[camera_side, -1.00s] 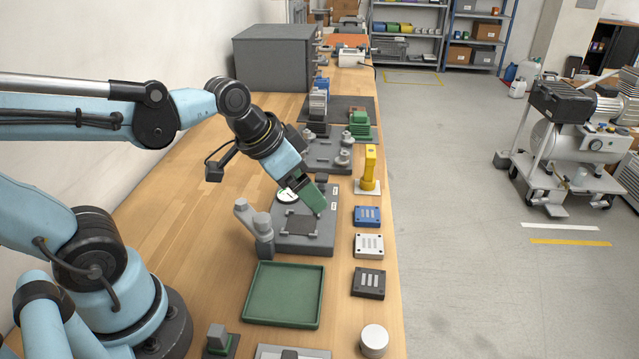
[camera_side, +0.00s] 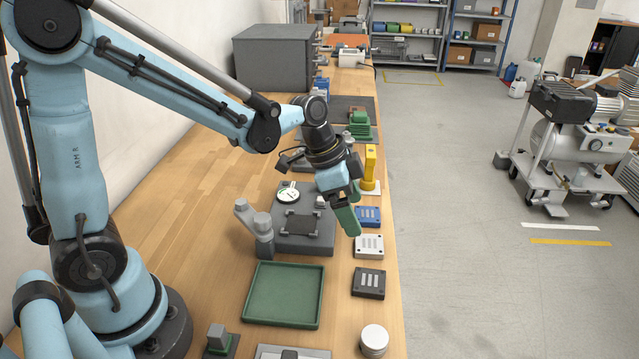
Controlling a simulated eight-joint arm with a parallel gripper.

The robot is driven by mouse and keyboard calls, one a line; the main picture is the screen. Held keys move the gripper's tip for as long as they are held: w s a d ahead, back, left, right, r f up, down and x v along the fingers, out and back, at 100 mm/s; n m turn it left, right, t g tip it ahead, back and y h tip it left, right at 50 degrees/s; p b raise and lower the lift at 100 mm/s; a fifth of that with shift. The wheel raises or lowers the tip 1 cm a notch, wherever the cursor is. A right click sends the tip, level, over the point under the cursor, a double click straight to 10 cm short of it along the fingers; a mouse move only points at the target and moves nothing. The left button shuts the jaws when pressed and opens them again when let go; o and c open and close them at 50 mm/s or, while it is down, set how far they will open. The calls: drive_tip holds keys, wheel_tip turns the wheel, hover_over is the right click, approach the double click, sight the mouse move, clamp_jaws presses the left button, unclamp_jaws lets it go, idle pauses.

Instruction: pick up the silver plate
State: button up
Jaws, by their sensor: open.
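The silver plate (camera_side: 369,246) is a small, pale, square block with dark slots on its top. It lies flat on the right side of the wooden bench, between a blue plate (camera_side: 367,216) and a black plate (camera_side: 368,283). My gripper (camera_side: 350,220) has green fingers pointing down and is open and empty. It hangs above the bench, just up and left of the silver plate in the picture and close to the blue plate. The gripper does not appear to touch either plate. The gap between its fingers is mostly hidden from this side.
A grey fixture (camera_side: 305,243) with a round dial (camera_side: 288,195) and a grey upright post (camera_side: 262,236) stands left of the plates. A yellow upright part (camera_side: 370,165) stands behind the blue plate. A green tray (camera_side: 284,295) and a round silver cylinder (camera_side: 374,340) are in front.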

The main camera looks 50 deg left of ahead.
sight(368, 243)
drive_tip(key=shift+x, duration=3.95)
drive_tip(key=shift+d, duration=0.2)
drive_tip(key=c, duration=1.2)
drive_tip(key=shift+r, duration=0.1)
